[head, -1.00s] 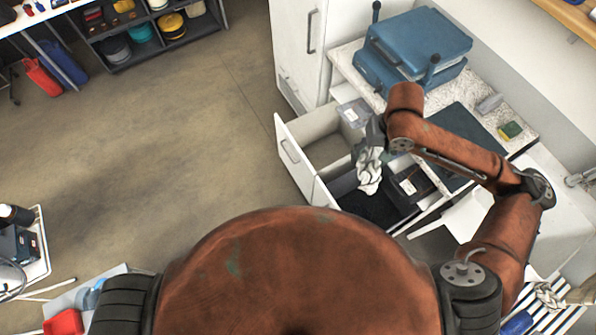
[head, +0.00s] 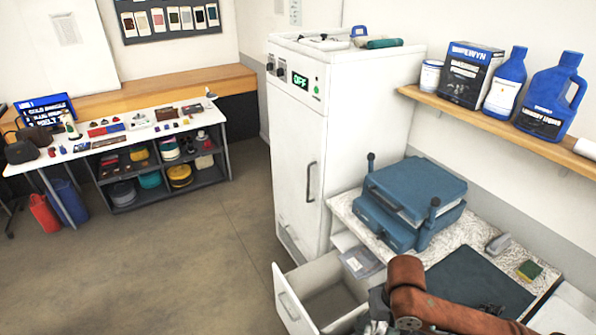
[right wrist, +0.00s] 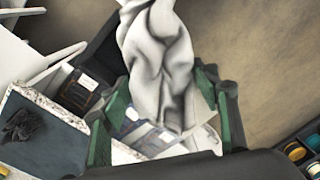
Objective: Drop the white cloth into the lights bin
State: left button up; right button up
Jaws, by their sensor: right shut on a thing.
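The white cloth (right wrist: 160,55) hangs crumpled between the green fingers of my right gripper (right wrist: 163,88) in the right wrist view. The gripper is shut on it. In the head view my right gripper (head: 374,308) shows only in part at the bottom edge, beside the open drawer. The drawer (head: 292,312) has a white front and a grey inside; its near part is cut off by the frame. I see no label naming the lights bin. My left gripper is not in view.
Open floor lies to the left.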

notch_tip(320, 180, down, 4)
jog(key=shift+r+b, duration=0.1)
jog(key=shift+b, duration=1)
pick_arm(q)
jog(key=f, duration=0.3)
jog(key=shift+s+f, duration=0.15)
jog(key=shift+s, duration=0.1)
pick_arm(e)
jog(key=shift+r, duration=0.1)
